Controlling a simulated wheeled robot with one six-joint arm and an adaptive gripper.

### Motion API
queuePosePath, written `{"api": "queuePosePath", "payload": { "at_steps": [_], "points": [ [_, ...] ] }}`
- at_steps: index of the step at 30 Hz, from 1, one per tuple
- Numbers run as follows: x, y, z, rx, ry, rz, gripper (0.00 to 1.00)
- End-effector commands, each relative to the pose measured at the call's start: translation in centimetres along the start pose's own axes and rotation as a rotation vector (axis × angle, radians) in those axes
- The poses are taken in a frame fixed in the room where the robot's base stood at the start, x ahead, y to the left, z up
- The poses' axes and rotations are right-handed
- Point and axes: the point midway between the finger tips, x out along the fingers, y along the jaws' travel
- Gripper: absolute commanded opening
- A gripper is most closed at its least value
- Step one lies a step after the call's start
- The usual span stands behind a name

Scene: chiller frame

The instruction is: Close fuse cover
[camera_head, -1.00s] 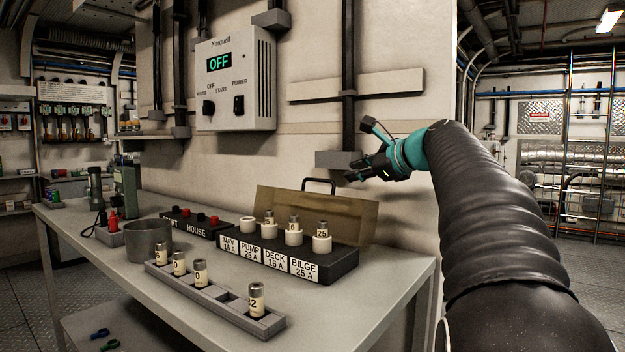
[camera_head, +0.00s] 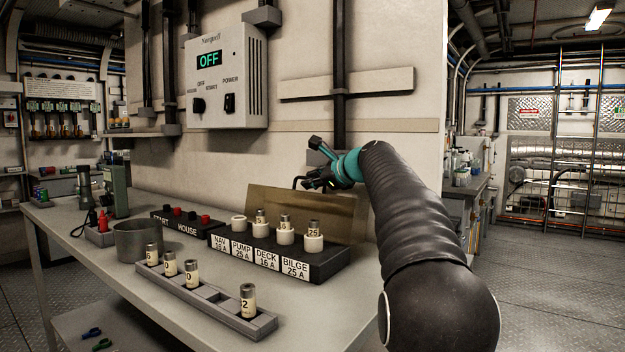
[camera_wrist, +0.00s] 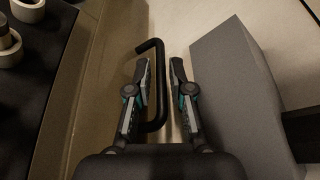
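The fuse block (camera_head: 283,262) sits on the bench with labels NAV, PUMP, DECK and BILGE. Fuses stand in the PUMP, DECK and BILGE holders; the NAV holder (camera_head: 239,224) shows no fuse. Its brownish translucent cover (camera_head: 262,201) stands raised at the back of the block, near the wall. The cover's black handle also shows in the wrist view (camera_wrist: 159,85). My gripper (camera_head: 312,183) is at the cover's top edge. In the wrist view my gripper (camera_wrist: 161,75) is open, with the handle bar between its two fingers. I see no clear grip on it.
A fuse rack (camera_head: 205,303) with several fuses lies in front of the block. A grey cup (camera_head: 138,241) and a START/HOUSE switch box (camera_head: 186,223) stand to the left. A grey box (camera_wrist: 235,95) on the wall is close to the right finger.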

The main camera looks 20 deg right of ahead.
Motion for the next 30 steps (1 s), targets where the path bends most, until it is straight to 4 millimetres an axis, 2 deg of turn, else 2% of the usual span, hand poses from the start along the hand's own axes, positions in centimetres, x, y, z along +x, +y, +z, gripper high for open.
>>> {"api": "queuePosePath", "payload": {
  "at_steps": [8, 9, 11, 12, 23, 30],
  "points": [
    [0.2, 0.0, 0.0, 0.000, 0.000, -0.001, 0.21],
    [0.2, 0.0, 0.0, 0.000, 0.000, -0.001, 0.18],
    [0.2, 0.0, 0.0, 0.000, 0.000, -0.001, 0.03],
    [0.2, 0.0, 0.0, 0.000, 0.000, -0.001, 0.00],
    [0.1, 0.1, 0.1, -0.008, 0.000, -0.004, 0.00],
    [-0.3, 0.6, 1.0, -0.083, -0.001, -0.036, 0.00]
  ]
}}
